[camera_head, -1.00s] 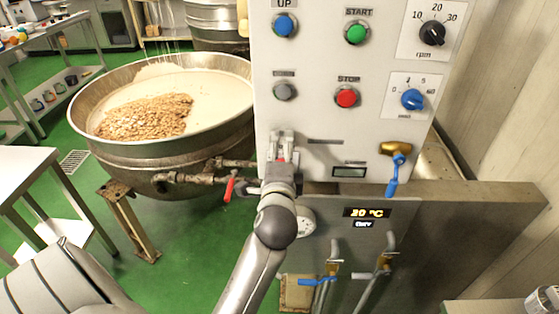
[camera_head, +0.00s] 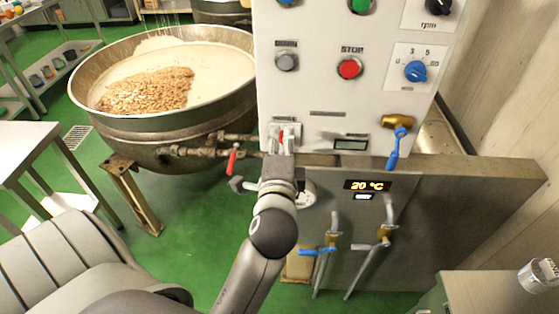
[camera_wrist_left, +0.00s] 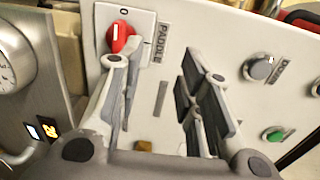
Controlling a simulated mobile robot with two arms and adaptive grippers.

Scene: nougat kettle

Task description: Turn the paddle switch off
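The paddle switch is a red knob (camera_wrist_left: 120,37) on a white plate marked "PADDLE" and "0", at the upper left of the left wrist view. In the head view only a bit of its red (camera_head: 283,134) shows behind my fingers, low on the control panel's left side. My left gripper (camera_head: 281,142) is in front of it. In the wrist view my left gripper (camera_wrist_left: 155,72) has its fingers apart with nothing between them. One finger's tip overlaps the knob's lower edge; I cannot tell whether it touches. My right gripper is not in view.
The white control panel (camera_head: 310,90) carries a red stop button (camera_head: 349,68) and a blue knob (camera_head: 415,71). A blue-handled valve (camera_head: 397,140) sits at its lower right. A red-handled valve (camera_head: 232,160) and the large kettle (camera_head: 170,122) are to the left.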

